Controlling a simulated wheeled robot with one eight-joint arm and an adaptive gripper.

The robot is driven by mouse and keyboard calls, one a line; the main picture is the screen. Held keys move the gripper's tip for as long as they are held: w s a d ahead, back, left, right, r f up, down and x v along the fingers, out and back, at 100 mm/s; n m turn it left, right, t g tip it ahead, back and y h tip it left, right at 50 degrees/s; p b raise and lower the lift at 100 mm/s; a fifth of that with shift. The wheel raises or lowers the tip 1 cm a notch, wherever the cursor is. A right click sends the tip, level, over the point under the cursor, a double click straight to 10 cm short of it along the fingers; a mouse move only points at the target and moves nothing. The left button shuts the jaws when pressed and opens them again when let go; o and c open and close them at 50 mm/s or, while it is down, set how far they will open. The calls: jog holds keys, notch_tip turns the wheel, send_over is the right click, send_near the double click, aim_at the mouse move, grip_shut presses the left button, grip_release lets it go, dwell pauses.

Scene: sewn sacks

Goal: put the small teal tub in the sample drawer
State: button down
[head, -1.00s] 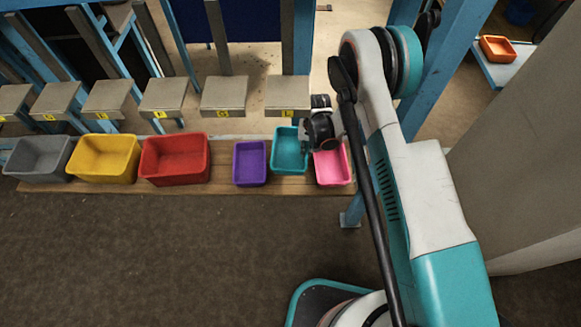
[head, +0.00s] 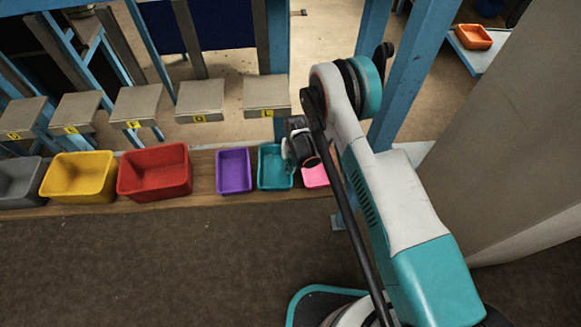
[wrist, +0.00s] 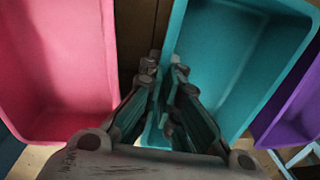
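The small teal tub (head: 268,180) is upright in the row, between the purple tub (head: 233,170) and the pink tub (head: 316,177). I cannot tell whether it rests on the board or is held slightly above it. My gripper (wrist: 165,68) is at the tub's right rim in the head view. In the wrist view its fingers are close together, one on each side of the wall of the teal tub (wrist: 225,60). The tub is empty. My gripper and wrist hide part of the pink tub in the head view. I make out no sample drawer.
The wooden board (head: 204,172) also bears a red bin (head: 155,182), a yellow bin (head: 78,188) and a grey bin (head: 18,190). Labelled grey platforms stand behind, including one marked L (head: 266,92). An orange tub (head: 474,37) is at the far right.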

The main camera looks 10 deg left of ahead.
jog(key=c, duration=1.8)
grip_release()
jog(key=shift+f, duration=0.15)
